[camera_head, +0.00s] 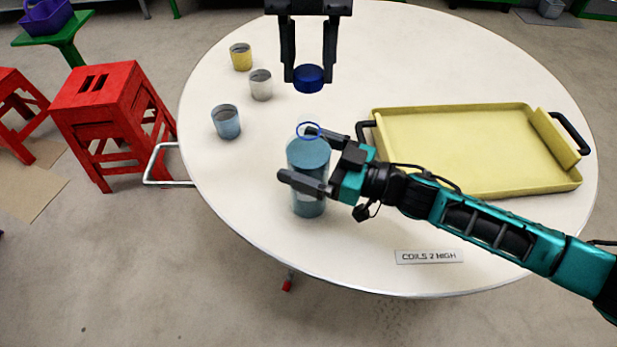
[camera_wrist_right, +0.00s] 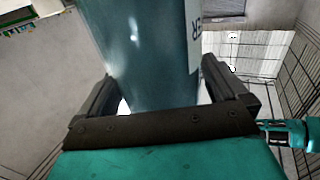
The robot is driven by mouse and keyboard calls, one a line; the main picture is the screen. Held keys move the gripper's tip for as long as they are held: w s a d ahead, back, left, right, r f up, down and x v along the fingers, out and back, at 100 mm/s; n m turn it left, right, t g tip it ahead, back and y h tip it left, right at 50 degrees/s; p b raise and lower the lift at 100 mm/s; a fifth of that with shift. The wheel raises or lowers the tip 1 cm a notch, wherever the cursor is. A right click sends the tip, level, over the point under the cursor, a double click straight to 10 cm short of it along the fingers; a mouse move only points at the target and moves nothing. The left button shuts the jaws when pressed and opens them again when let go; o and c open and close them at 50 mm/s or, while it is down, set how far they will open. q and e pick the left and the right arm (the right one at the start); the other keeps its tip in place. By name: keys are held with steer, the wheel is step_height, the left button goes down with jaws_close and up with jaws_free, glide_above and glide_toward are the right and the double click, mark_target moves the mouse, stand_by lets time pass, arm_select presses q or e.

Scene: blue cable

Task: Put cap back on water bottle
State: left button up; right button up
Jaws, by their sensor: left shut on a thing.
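The blue-grey water bottle (camera_head: 309,161) stands upright near the left middle of the round table, with a clear neck and a blue ring (camera_head: 308,130) at its top. My right gripper (camera_head: 309,160) has its fingers on both sides of the bottle's body. In the right wrist view the bottle (camera_wrist_right: 150,50) fills the space between my right fingers (camera_wrist_right: 160,90), which look to be against its sides. The dark blue cap (camera_head: 309,79) is between the fingertips of my left gripper (camera_head: 309,76), which is shut on it, above the bottle in the picture and apart from it.
A yellow cup (camera_head: 241,58), a white cup (camera_head: 261,86) and a blue cup (camera_head: 227,123) stand left of the bottle. A yellow tray (camera_head: 460,140) with black handles lies to the right. A label plate (camera_head: 429,257) is at the front. The front left tabletop is clear.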

mark_target(308, 92)
steer(key=c, duration=1.3)
arm_select(q)
steer(key=shift+f, duration=2.45)
arm_select(e)
steer(key=shift+c, duration=0.2)
arm_select(q)
steer(key=shift+f, duration=0.9)
steer(key=shift+f, duration=0.6)
